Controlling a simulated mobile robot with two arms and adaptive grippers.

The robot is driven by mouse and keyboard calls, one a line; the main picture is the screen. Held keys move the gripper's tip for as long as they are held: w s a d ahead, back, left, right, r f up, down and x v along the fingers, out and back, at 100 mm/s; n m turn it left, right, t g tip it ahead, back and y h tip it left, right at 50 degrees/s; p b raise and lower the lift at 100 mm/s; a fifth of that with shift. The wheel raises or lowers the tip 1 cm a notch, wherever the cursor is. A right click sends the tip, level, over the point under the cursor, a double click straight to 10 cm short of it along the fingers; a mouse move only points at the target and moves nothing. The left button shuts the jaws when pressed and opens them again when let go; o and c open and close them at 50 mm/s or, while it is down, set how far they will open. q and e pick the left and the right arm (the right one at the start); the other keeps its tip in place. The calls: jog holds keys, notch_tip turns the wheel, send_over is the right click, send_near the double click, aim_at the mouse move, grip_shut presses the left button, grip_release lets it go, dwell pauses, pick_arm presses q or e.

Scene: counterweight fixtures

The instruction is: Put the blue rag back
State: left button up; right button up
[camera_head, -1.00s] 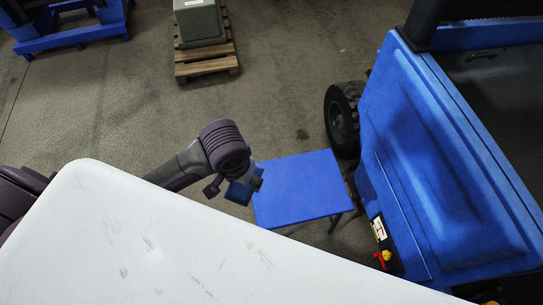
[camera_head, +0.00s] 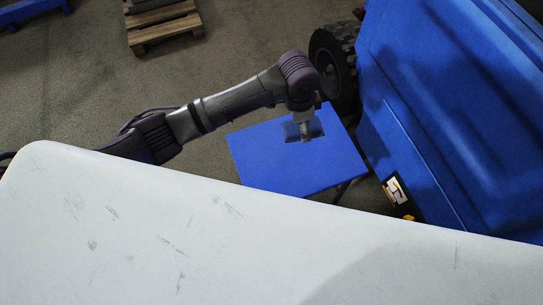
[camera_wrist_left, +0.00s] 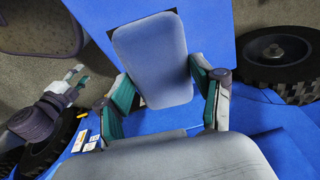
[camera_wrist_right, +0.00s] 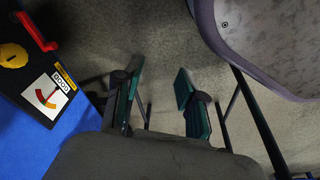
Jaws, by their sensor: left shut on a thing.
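The blue rag (camera_wrist_left: 152,60) is a flat, rounded, grey-blue pad in the left wrist view. My left gripper (camera_wrist_left: 165,100) is shut on it, with one finger at each side edge. In the head view my left gripper (camera_head: 303,132) is above the small blue table (camera_head: 260,165) and the rag hangs below the wrist. A dark patch shows at the rag's upper corners; the rag hides the rest. I cannot tell if the rag touches the tabletop. My right gripper (camera_wrist_right: 162,100) is open and empty; it also shows in the left wrist view (camera_wrist_left: 75,80).
A large blue machine (camera_head: 440,110) with a black tyre (camera_head: 335,65) stands close right of the table. Its side has a black panel (camera_wrist_right: 40,80) with a gauge label, a yellow knob and a red lever. A wooden pallet (camera_head: 163,28) lies far back. The floor between is clear.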

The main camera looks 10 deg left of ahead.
pick_arm(q)
jog(key=w+f+m+b, duration=0.1)
jog(key=w+d+f+b, duration=0.1)
jog(key=w+d+f+m+b, duration=0.1)
jog(key=f, duration=0.1)
jog(key=shift+w+d+m, duration=0.1)
jog(key=shift+d+m, duration=0.15)
jog(key=shift+m, duration=0.05)
jog(key=shift+a+f+b, duration=0.2)
jog(key=shift+f+b, duration=0.05)
jog(key=shift+b, duration=0.05)
send_over(273, 149)
jog(key=f, duration=0.4)
jog(key=f+b, duration=0.1)
jog(key=f, duration=0.1)
jog(key=shift+a+f, duration=0.3)
jog(key=shift+s+f, duration=0.2)
jog(key=shift+f, duration=0.2)
jog(key=shift+f+b, duration=0.55)
jog(key=shift+f, duration=1)
pick_arm(e)
jog(key=w+r, duration=0.4)
jog(key=r, duration=0.2)
jog(key=shift+w+a+r+t, duration=0.25)
jog(key=shift+w+r+t, duration=0.05)
jog(key=shift+r+t, duration=0.1)
pick_arm(q)
jog(key=o, duration=1)
jog(key=shift+f, duration=0.15)
